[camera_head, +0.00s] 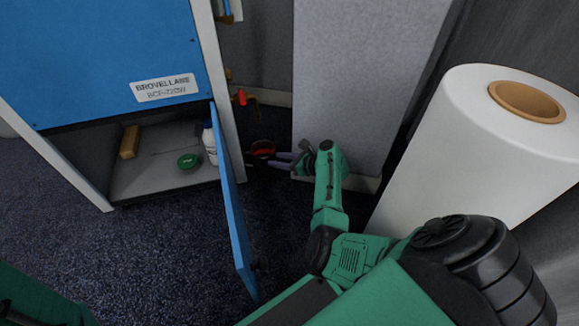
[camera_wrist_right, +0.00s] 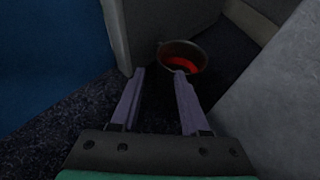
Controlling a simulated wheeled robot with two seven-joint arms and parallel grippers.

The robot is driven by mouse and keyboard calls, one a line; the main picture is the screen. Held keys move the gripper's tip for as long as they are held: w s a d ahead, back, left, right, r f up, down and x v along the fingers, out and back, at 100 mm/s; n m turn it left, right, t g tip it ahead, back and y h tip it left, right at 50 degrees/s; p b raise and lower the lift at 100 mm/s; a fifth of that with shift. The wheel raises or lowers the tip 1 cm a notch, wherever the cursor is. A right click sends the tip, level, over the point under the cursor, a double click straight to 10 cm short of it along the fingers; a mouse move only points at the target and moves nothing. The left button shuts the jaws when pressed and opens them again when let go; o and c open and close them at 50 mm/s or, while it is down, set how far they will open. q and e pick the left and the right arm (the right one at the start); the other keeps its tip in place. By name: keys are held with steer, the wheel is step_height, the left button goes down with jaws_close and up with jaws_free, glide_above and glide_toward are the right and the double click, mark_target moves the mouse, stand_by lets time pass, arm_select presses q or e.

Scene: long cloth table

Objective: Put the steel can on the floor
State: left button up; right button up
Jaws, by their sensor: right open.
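A round open can (camera_head: 262,149), dark outside and red inside, is in the narrow gap between the blue cabinet and the grey panel. It looks low, at floor level, but its base is hard to see. In the right wrist view the can (camera_wrist_right: 183,56) lies just beyond the fingertips, its mouth facing me. My right gripper (camera_head: 284,160) is open, with nothing between its fingers. In the wrist view the right-hand finger of the gripper (camera_wrist_right: 158,73) overlaps the can's near rim; I cannot tell whether they touch. My left gripper is out of view.
The blue cabinet (camera_head: 110,45) has its lower door (camera_head: 232,215) swung open, left of my right arm. Its shelf holds a white bottle (camera_head: 209,143), a green round item (camera_head: 188,161) and a tan block (camera_head: 129,142). A large white roll (camera_head: 470,150) stands close on the right.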

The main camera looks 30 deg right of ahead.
mark_target(253, 156)
steer(key=b+x, duration=0.6)
steer(key=x, duration=0.3)
steer(key=shift+r, duration=0.1)
jaws_close()
steer(key=shift+s, duration=0.15)
stand_by(1.0)
